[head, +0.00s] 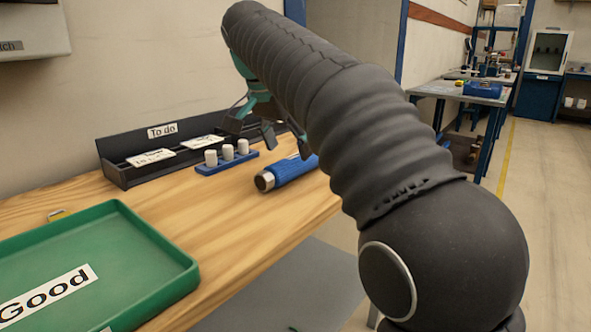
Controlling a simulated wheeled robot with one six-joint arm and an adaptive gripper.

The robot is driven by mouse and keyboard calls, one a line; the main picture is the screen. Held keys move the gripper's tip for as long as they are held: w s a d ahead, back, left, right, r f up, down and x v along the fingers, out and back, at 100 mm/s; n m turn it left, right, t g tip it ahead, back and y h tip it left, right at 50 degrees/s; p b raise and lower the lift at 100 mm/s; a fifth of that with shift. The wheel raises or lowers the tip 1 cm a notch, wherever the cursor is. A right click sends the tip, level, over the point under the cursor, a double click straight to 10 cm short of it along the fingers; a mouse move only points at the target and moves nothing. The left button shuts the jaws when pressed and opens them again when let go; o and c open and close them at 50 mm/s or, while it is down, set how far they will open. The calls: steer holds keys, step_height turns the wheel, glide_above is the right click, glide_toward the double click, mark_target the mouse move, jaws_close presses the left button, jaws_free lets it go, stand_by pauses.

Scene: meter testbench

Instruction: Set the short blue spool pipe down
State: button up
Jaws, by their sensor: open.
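The short blue spool pipe (292,170) lies on its side on the wooden table, with its metal end (264,181) toward the left front. Its far right end is hidden behind my dark, sleeved arm. My gripper (270,137) is above and behind the pipe. Its fingers are spread, with nothing seen between them. They look apart from the pipe, but the arm covers part of this area, and I cannot tell the exact gap.
A green tray (160,243) labelled "Good" is at the front left. A blue holder (209,171) with three white pieces stands left of the pipe. A black "To do" rack (120,172) lines the wall. Bare wood (215,225) lies between tray and pipe. The table's right edge is near the pipe.

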mark_target(292, 157)
steer(key=shift+b+x, duration=0.55)
steer(key=shift+x, duration=1.8)
steer(key=shift+s+d, duration=0.1)
jaws_close()
